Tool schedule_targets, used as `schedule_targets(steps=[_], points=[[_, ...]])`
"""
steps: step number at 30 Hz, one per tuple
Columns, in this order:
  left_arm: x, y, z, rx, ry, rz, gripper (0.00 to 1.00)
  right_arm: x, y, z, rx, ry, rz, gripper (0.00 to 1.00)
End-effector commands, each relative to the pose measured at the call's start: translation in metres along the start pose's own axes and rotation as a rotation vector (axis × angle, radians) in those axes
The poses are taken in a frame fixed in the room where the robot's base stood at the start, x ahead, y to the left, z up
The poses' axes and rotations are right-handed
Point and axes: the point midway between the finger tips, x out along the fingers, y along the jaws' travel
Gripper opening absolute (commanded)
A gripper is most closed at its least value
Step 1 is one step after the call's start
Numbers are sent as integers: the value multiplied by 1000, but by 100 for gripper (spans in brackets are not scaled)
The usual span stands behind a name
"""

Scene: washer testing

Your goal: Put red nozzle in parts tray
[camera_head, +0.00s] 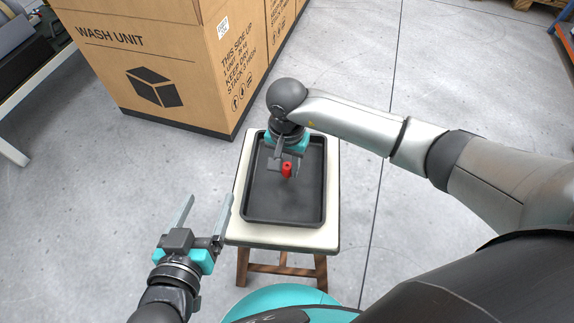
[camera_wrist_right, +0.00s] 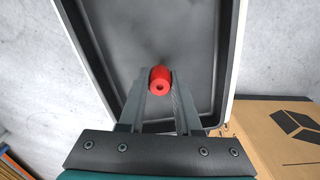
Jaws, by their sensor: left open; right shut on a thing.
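The red nozzle (camera_head: 287,170) is a small red cylinder between the fingers of my right gripper (camera_head: 285,168), which is shut on it. In the right wrist view the red nozzle (camera_wrist_right: 160,80) shows at the fingertips, with a small hole in its near end. The parts tray (camera_head: 282,218) is black with a raised rim and lies on a small stool. My right gripper is over the inside of the tray; I cannot tell whether the nozzle touches the tray floor. My left gripper (camera_head: 205,212) is open and empty, left of the stool.
The tray rests on a white-topped wooden stool (camera_head: 240,232). A large cardboard box (camera_head: 160,60) stands behind and left of it. A table (camera_head: 40,85) is at the far left. The grey floor around the stool is mostly clear.

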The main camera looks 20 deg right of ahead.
Motion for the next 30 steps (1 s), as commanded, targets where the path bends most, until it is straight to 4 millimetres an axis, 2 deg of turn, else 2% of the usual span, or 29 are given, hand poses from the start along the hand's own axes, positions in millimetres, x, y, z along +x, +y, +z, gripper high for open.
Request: schedule_targets(steps=[9, 10, 18, 30], points=[[0, 4, 0, -7, 37, 10, 81, 3, 0, 0, 0, 0, -1, 0], [0, 4, -1, -8, 41, 11, 81, 3, 0, 0, 0, -1, -1, 34], [0, 4, -2, -7, 39, 9, 81, 2, 0, 0, 0, -1, 0, 62], [0, 1, -1, -2, 10, 3, 81, 0, 0, 0, 0, -1, 0, 62]])
